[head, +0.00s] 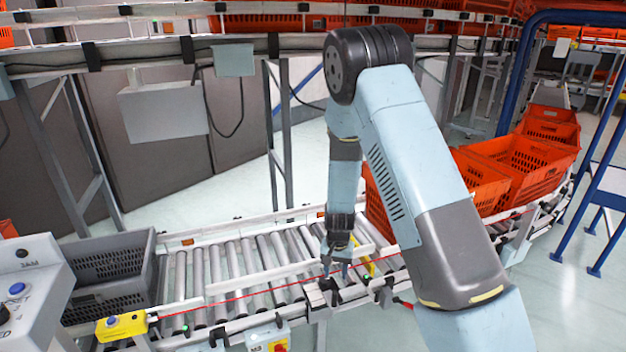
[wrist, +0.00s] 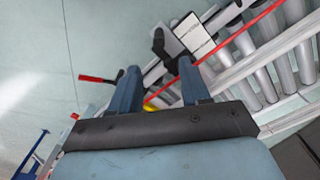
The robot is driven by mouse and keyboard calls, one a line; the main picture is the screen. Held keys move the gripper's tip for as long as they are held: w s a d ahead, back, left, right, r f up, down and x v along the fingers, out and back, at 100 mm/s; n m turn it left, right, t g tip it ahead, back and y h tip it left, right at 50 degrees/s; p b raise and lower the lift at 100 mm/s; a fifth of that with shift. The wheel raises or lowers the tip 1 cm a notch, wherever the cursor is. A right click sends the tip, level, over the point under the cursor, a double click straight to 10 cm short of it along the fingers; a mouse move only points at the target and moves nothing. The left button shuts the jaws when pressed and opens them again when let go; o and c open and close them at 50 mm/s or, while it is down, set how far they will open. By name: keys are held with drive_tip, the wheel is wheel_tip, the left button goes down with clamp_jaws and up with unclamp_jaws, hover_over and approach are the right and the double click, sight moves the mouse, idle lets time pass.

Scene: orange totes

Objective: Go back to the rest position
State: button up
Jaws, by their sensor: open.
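My gripper (head: 336,268) hangs down over the near side of the roller conveyor (head: 240,262) in the head view, with my light blue arm bent above it. In the wrist view its two blue fingers (wrist: 158,88) stand apart with nothing between them. Past the fingertips are the conveyor's side rail, a black bracket and a red line. An orange tote (head: 378,205) stands on the conveyor behind my arm, partly hidden by it.
More orange totes (head: 530,165) line the conveyor to the right. A grey crate (head: 112,262) sits at its left end, near a control box (head: 28,290). A yellow sensor box (head: 122,326) is on the near rail. A blue frame (head: 600,185) stands at right.

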drive_tip(key=s+d+r+n+t, duration=0.1)
drive_tip(key=s+d+r, duration=0.1)
drive_tip(key=r, duration=0.8)
drive_tip(key=s+d+r+t+y, duration=0.1)
drive_tip(key=s+d+r, duration=0.1)
drive_tip(key=r, duration=0.7)
drive_tip(key=s+d+r+n, duration=0.1)
drive_tip(key=s+d+r, duration=0.1)
drive_tip(key=r, duration=0.8)
drive_tip(key=s+d+r+t, duration=0.1)
drive_tip(key=s+d+r, duration=0.2)
drive_tip(key=s+r, duration=0.4)
drive_tip(key=s+d+r+n+t+h, duration=0.1)
drive_tip(key=s+d+r, duration=0.3)
drive_tip(key=s+r, duration=0.4)
drive_tip(key=s+t, duration=0.1)
drive_tip(key=s, duration=0.5)
drive_tip(key=shift+s+r+t, duration=0.25)
drive_tip(key=shift+s+t, duration=0.05)
drive_tip(key=shift+s, duration=0.1)
